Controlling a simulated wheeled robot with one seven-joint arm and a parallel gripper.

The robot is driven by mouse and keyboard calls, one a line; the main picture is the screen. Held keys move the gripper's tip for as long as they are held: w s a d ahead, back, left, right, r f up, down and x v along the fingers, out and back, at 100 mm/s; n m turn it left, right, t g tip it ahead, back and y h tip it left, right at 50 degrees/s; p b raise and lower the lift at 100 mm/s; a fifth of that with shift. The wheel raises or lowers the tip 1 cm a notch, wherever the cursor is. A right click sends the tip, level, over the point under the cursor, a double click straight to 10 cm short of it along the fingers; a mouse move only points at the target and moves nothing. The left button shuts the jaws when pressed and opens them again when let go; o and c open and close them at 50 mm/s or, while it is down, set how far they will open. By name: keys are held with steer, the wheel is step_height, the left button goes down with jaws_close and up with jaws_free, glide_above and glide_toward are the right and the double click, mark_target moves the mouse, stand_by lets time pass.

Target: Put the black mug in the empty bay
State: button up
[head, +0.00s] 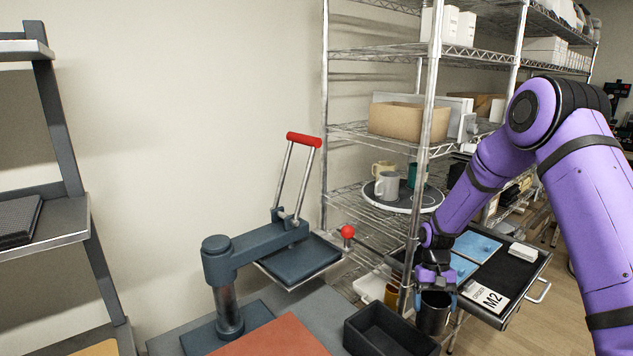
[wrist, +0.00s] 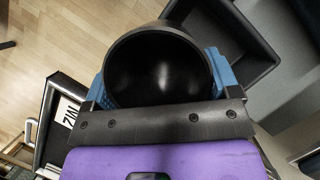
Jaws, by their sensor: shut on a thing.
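The black mug (head: 432,316) is in my gripper (head: 436,286), near the front end of the pulled-out drawer and just right of a black open box. In the wrist view the mug's round dark opening (wrist: 160,68) faces the camera between the blue fingertips, which are shut on it. The mug looks empty. On the wire rack, a round turntable (head: 372,199) carries a grey mug (head: 387,185), a tan mug (head: 381,168) and a green mug (head: 412,175). Which place is the empty bay I cannot tell; part of the turntable is behind a rack post.
The black open box (head: 380,331) stands empty beside the mug. The drawer (head: 522,274) holds blue pads and a white card (head: 486,296) marked M2. A press (head: 230,262) with a red handle stands left. The rack post (head: 424,150) rises near my arm.

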steer(key=shift+s+f+n, duration=0.3)
steer(key=shift+f, duration=0.25)
steer(key=shift+s+f+n, duration=0.3)
steer(key=shift+f, duration=0.25)
